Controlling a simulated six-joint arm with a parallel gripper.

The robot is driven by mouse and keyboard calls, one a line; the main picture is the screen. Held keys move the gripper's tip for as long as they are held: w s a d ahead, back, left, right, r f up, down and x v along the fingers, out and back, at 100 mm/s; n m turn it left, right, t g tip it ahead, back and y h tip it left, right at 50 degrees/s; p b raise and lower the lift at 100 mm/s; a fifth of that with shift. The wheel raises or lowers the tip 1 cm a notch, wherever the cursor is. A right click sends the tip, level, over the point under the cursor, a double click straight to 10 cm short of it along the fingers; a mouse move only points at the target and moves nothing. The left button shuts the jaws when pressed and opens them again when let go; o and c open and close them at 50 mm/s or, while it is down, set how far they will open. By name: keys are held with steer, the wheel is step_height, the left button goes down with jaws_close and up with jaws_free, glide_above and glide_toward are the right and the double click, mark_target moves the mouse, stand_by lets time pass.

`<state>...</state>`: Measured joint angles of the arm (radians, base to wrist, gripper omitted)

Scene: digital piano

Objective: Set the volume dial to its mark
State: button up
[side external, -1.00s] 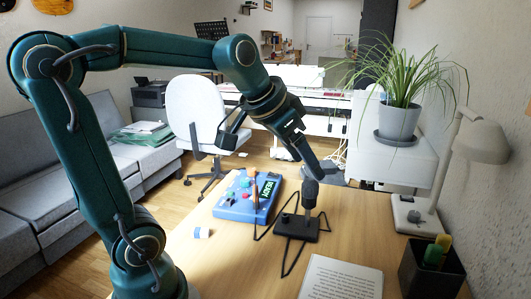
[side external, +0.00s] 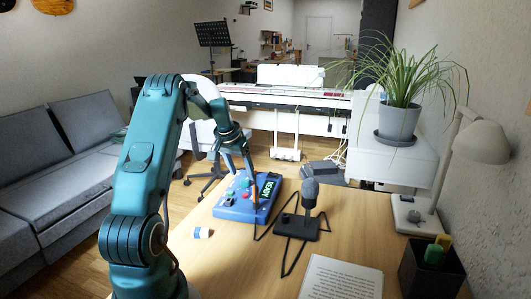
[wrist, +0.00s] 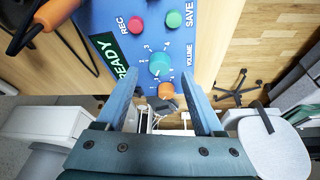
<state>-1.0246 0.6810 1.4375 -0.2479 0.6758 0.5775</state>
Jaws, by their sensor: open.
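The blue control box (side external: 238,212) stands on the desk and also fills the top of the wrist view (wrist: 112,18). The teal volume dial (wrist: 160,64) sits on it beside the VOLUME lettering, with small scale numbers around it. A round orange piece (wrist: 166,90) lies close below the dial; I cannot tell whether it is the mark. My gripper (wrist: 160,82) is open above the box, its two blue fingers on either side of the dial in the picture. Nothing is between them that I can see held. In the side view the gripper is small above the box (side external: 247,166).
The box has a red REC button (wrist: 136,25), a green SAVE button (wrist: 173,19) and a READY display (wrist: 107,46). A microphone (side external: 310,197) with a cable stands right of the box. The left front desk is clear.

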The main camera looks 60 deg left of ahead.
mark_target(245, 179)
steer(key=shift+x, duration=1.5)
jaws_close()
steer(key=shift+d+n, duration=0.1)
steer(key=shift+n, duration=0.2)
steer(key=n+g, duration=0.1)
steer(key=n, duration=0.1)
steer(key=n+y, duration=0.1)
steer(key=n, duration=0.2)
steer(key=shift+w+n+g+y, duration=0.25)
steer(key=shift+n+g+y, duration=0.05)
steer(key=shift+g, duration=0.1)
steer(key=n+g, duration=0.2)
steer(key=n, duration=0.3)
steer(key=shift+w+d+n, duration=0.1)
steer(key=shift+n, duration=0.2)
